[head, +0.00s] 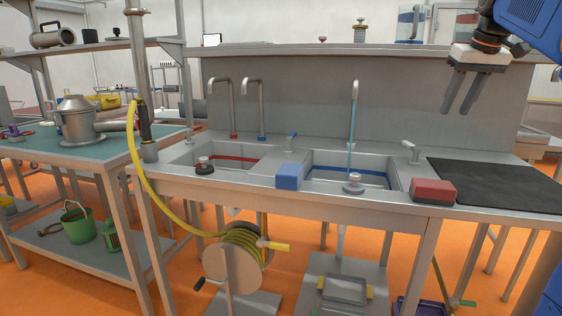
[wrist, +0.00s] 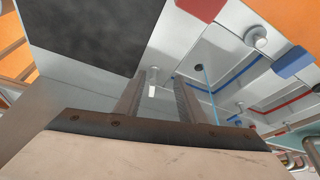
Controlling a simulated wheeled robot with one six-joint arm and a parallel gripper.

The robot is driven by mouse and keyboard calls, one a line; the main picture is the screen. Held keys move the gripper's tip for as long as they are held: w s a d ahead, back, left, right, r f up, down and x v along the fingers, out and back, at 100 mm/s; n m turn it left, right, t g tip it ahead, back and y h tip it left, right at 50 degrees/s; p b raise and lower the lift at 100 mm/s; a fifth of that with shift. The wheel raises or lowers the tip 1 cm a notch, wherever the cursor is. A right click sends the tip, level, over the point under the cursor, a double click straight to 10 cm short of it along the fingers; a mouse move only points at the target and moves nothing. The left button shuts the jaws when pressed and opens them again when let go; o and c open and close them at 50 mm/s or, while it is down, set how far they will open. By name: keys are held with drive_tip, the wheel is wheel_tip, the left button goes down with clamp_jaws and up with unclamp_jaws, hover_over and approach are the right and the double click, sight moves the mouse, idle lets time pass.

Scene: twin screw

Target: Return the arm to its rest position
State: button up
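My gripper (head: 464,95) is at the upper right of the head view, raised above the right end of the steel sink counter (head: 260,181). Its two fingers point down and stand apart, with nothing between them. In the wrist view the two fingers (wrist: 155,100) are also apart and empty, with the counter beyond them. Part of my blue arm shows at the top right corner of the head view.
The counter holds a black mat (head: 500,183), a red block (head: 433,191), a blue block (head: 289,176) and two basins. Water runs from a tap (head: 354,95) into the right basin. A shelf (head: 300,49) runs behind.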

drive_tip(key=s+a+f, duration=0.5)
drive_tip(key=s+f, duration=0.5)
drive_tip(key=f, duration=0.2)
drive_tip(key=s+a+f, duration=0.6)
drive_tip(key=s+f, duration=0.5)
drive_tip(key=f, duration=0.2)
drive_tip(key=s+a+f, duration=0.5)
drive_tip(key=s+f, duration=0.6)
drive_tip(key=f, duration=0.2)
drive_tip(key=shift+s+a, duration=0.25)
drive_tip(key=shift+a, duration=0.15)
drive_tip(key=shift+r, duration=0.1)
